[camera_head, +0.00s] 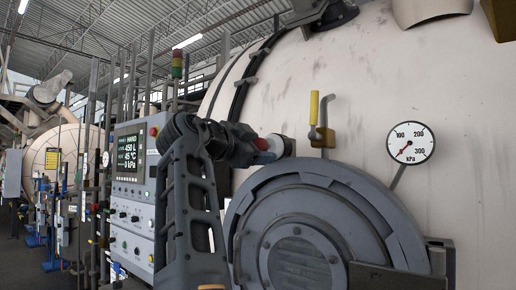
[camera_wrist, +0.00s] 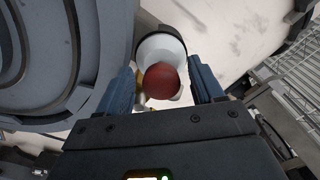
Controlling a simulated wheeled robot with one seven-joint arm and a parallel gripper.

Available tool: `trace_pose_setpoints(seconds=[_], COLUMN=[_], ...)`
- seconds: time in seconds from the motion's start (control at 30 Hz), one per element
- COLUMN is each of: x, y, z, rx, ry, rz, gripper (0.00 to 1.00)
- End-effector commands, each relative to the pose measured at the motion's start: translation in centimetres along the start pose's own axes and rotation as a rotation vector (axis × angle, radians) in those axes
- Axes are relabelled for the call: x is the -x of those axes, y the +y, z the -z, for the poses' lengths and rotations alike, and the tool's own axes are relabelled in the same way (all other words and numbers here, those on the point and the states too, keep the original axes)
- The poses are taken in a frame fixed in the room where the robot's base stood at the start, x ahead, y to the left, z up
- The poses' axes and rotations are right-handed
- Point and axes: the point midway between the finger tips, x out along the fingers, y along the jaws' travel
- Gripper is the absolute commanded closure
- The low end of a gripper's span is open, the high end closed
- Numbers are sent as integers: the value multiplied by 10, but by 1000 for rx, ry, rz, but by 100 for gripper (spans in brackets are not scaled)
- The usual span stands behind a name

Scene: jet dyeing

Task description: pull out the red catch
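The red catch is a round red knob (camera_head: 262,144) in front of a pale collar (camera_head: 279,146), above the upper left of the round grey door (camera_head: 300,240). In the wrist view, the red knob (camera_wrist: 161,81) sits in front of the white collar (camera_wrist: 160,48). My gripper (camera_wrist: 161,68) is open, with one blue-grey finger on each side of the knob. Gaps show between the knob and both fingers. In the head view, my gripper (camera_head: 252,146) reaches the knob from the left and hides part of it.
A yellow-handled lever (camera_head: 315,108) on a yellow bracket stands right of the catch. A pressure gauge (camera_head: 410,143) on the pale vessel (camera_head: 350,60) has its needle near zero. A control panel (camera_head: 130,190) stands left of my arm; its display reads HAND, 450 L, 45 °C, 0 kPa.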

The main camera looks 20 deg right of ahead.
Motion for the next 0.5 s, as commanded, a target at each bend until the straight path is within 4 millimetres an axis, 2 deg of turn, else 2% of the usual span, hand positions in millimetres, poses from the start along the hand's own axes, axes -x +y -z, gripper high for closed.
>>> trace_pose_setpoints(seconds=[0.27, 0.5], x=[3, 38], y=[0, 1], z=[0, -2], rx=[-1, -1], ry=[1, 1], rz=[2, 3], gripper=[33, 33])
